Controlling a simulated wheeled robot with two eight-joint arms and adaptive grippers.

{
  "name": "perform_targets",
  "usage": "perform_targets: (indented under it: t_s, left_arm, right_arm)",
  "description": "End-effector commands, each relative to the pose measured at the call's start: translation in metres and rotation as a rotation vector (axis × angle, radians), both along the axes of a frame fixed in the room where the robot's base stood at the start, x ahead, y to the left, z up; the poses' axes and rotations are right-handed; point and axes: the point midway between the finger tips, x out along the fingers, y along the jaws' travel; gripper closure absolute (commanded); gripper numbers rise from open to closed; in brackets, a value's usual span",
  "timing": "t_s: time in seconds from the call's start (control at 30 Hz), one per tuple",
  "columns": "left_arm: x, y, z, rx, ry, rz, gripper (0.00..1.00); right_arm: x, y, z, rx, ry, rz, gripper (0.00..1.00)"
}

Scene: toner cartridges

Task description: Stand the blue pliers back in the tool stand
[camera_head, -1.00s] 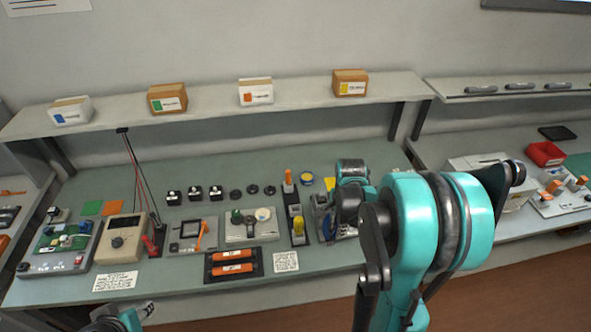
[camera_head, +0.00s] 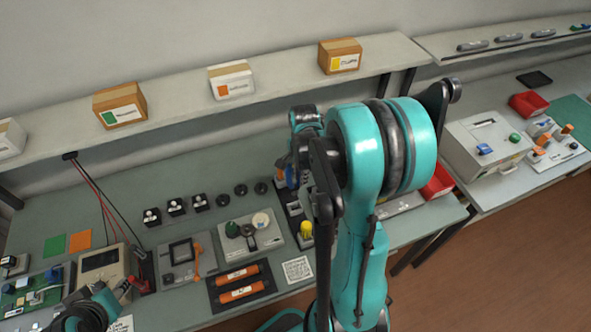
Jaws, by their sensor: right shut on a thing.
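The narrow dark tool stand (camera_head: 294,210) is on the bench, left of my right arm, with a yellow-handled tool (camera_head: 306,229) at its near end. My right gripper (camera_head: 291,176) is over the far end of the stand, mostly covered by my own arm. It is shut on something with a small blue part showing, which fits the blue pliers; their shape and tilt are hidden. I cannot tell whether they touch the stand. My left gripper (camera_head: 88,312) is at the bottom left, over the near bench edge, its fingers not clear.
Left of the stand are a grey plate with round parts (camera_head: 250,236), a black tray with orange cartridges (camera_head: 240,284) and a beige meter (camera_head: 104,264). A red bin (camera_head: 437,183) is right of my arm. A shelf with boxes (camera_head: 340,56) runs above.

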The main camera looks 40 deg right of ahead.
Motion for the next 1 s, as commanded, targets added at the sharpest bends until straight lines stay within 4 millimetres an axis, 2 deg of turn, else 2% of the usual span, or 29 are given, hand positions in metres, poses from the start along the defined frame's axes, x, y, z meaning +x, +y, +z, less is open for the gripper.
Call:
perform_targets:
  t_s: [0.53, 1.0]
  left_arm:
    - [0.000, 0.000, -0.039, 0.000, 0.000, 0.000, 0.60]
    - [0.000, 0.000, -0.042, 0.000, 0.000, 0.000, 0.60]
  right_arm:
    - [0.000, 0.000, -0.054, 0.000, 0.000, 0.000, 1.00]
    - [0.000, 0.000, -0.059, 0.000, 0.000, 0.000, 1.00]
